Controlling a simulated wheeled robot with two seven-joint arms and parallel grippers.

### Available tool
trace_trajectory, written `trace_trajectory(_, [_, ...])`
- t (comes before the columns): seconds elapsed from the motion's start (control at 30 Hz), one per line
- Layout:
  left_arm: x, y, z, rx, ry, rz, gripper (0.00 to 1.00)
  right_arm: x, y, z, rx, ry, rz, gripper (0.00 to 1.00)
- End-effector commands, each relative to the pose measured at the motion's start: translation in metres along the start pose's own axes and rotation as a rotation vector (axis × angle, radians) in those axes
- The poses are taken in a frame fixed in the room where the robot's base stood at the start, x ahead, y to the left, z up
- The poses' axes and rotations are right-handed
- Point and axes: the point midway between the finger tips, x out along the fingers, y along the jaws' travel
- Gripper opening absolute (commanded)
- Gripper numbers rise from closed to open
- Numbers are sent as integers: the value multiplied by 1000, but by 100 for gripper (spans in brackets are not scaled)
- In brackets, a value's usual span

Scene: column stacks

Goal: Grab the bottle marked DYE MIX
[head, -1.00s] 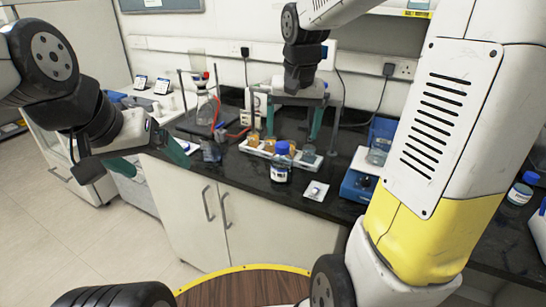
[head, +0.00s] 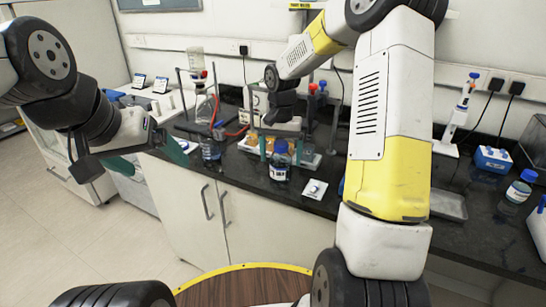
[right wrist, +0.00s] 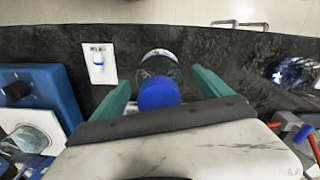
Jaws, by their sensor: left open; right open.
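A clear bottle with a blue cap and a white label (head: 280,172) stands upright near the front edge of the dark bench; its label is too small to read. My right gripper (head: 281,150) is open, with its teal fingers on either side of this bottle near cap height. In the right wrist view the blue cap (right wrist: 158,94) lies between the spread fingers (right wrist: 161,90), with visible gaps on both sides. My left gripper (head: 150,160) is open and empty at the left, beside the bench's left end.
A similar bottle (head: 521,187) stands far right on the bench, and another (head: 210,149) stands to the left. Behind the central bottle is a white rack (head: 250,149) with amber vials. A small white device (head: 314,190) lies to its right.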

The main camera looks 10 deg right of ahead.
Motion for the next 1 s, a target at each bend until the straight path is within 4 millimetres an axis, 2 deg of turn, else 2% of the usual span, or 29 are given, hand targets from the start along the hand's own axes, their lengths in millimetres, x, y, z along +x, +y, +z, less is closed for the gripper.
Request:
trace_trajectory(0.13, [0, 0, 0, 0, 0, 0, 88, 14, 0, 0, 0, 0, 0, 88])
trace_trajectory(0.37, [0, 0, 0, 0, 0, 0, 88, 15, 0, 0, 0, 1, 0, 88])
trace_trajectory(0.8, [0, 0, 0, 0, 0, 0, 88, 14, 0, 0, 0, 1, 0, 4])
trace_trajectory(0.83, [0, 0, 0, 0, 0, 0, 88, 14, 0, 0, 0, 1, 0, 0])
trace_trajectory(1.0, [0, 0, 0, 0, 0, 0, 88, 14, 0, 0, 0, 3, -1, 0])
